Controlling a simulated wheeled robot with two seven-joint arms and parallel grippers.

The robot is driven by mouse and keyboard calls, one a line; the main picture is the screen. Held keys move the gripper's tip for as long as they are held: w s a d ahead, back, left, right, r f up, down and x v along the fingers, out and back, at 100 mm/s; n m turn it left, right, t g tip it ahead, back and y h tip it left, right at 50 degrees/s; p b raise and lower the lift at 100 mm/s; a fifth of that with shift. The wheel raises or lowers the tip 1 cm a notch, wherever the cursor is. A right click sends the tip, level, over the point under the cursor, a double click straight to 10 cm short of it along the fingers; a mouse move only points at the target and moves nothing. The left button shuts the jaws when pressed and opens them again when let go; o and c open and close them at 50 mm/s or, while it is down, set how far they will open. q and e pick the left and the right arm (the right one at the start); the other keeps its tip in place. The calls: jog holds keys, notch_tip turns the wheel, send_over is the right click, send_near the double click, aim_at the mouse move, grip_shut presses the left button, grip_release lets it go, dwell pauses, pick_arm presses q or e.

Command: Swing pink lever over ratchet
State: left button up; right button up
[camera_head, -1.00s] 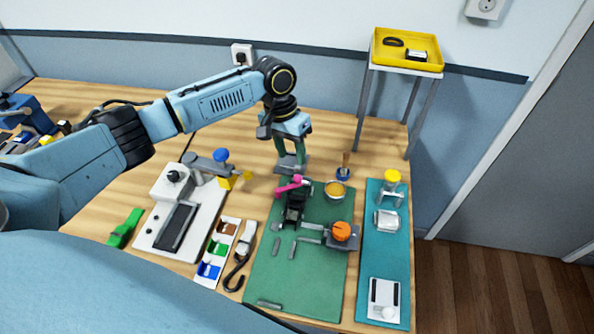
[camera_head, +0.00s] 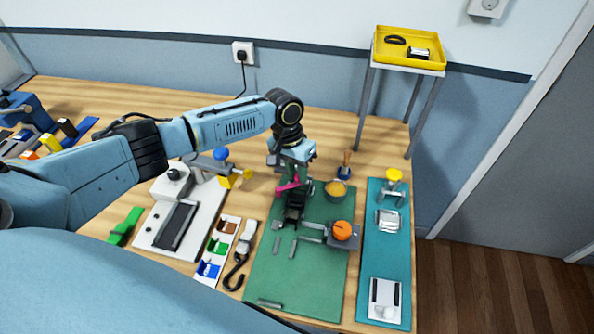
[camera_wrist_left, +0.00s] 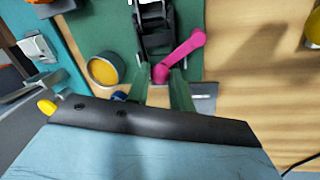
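The pink lever (camera_head: 288,186) sits at the far end of the black ratchet (camera_head: 294,208), on the green mat (camera_head: 315,275). My left gripper (camera_head: 292,180) is over the lever, its fingers pointing down and partly hiding it. In the left wrist view its two green fingers (camera_wrist_left: 159,80) are apart. The lever's round end lies near the gap between their tips, and its arm (camera_wrist_left: 183,55) slants up to the right beside the ratchet (camera_wrist_left: 154,25). Whether a finger touches the lever cannot be told. My right gripper is not in view.
A bowl of yellow stuff (camera_head: 335,190) stands close to the right of the ratchet. An orange knob (camera_head: 342,230) on a grey block is nearer. A white device (camera_head: 180,210) is at left, a teal mat (camera_head: 385,260) at right. Bare wood lies behind the ratchet.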

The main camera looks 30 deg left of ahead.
pick_arm(q)
grip_shut()
jog(key=shift+d, duration=0.1)
jog(key=m+p, duration=0.1)
jog(key=s+m+p, duration=0.1)
jog(key=shift+d+r+m, duration=0.15)
jog(key=shift+d+m, duration=0.25)
jog(key=shift+s+d+m+g+y+p, duration=0.15)
jog(key=shift+s+m+p, duration=0.15)
jog(key=shift+m, duration=0.35)
jog(key=shift+s+d+m+g+y+p, duration=0.1)
jog(key=shift+s+m+g+p, duration=0.1)
jog(key=shift+m+p, duration=0.4)
jog(key=shift+s+d+m+g+y+p, duration=0.1)
jog(key=shift+s+d+m+g+p, duration=0.1)
jog(key=shift+m, duration=0.55)
jog(key=o, duration=0.6)
grip_release()
jog(key=shift+s, duration=0.1)
jog(key=shift+c, duration=0.2)
